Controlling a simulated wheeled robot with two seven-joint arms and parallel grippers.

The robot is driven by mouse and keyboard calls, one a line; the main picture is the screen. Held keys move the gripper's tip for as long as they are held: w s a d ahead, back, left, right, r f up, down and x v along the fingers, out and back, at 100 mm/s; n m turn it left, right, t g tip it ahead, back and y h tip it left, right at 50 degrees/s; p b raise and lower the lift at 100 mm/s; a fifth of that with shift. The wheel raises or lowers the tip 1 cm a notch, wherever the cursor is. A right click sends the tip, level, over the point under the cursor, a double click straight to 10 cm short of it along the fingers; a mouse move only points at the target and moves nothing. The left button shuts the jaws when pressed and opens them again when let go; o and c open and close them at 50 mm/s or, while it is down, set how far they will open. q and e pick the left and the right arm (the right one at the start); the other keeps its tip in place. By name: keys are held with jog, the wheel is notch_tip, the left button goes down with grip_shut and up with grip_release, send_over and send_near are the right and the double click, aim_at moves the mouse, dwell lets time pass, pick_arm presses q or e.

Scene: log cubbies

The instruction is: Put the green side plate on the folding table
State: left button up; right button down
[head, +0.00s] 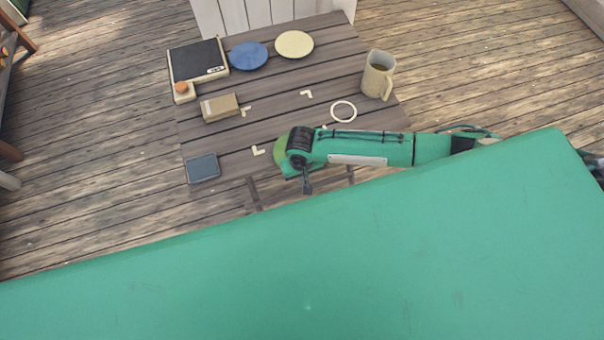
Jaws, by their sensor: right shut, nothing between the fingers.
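The folding table (225,140) is a dark wooden slatted top. A light green rounded edge (280,157), which looks like the green side plate, shows at the left side of my right wrist, near the table's front edge. The rest of it is hidden behind the wrist, and I cannot tell whether it rests on the table. My right gripper (307,187) points down at the table's front edge, shut and empty. My left gripper is not in view.
On the table are a scale (197,62), a blue plate (248,56), a cream plate (294,44), a mug (378,75), a white ring (344,111), a cardboard box (219,107) and a dark tile (203,168). Pale corner marks (307,94) frame a clear patch mid-table.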

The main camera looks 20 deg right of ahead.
jog(key=shift+w+a, duration=0.1)
jog(key=shift+w, duration=1.7)
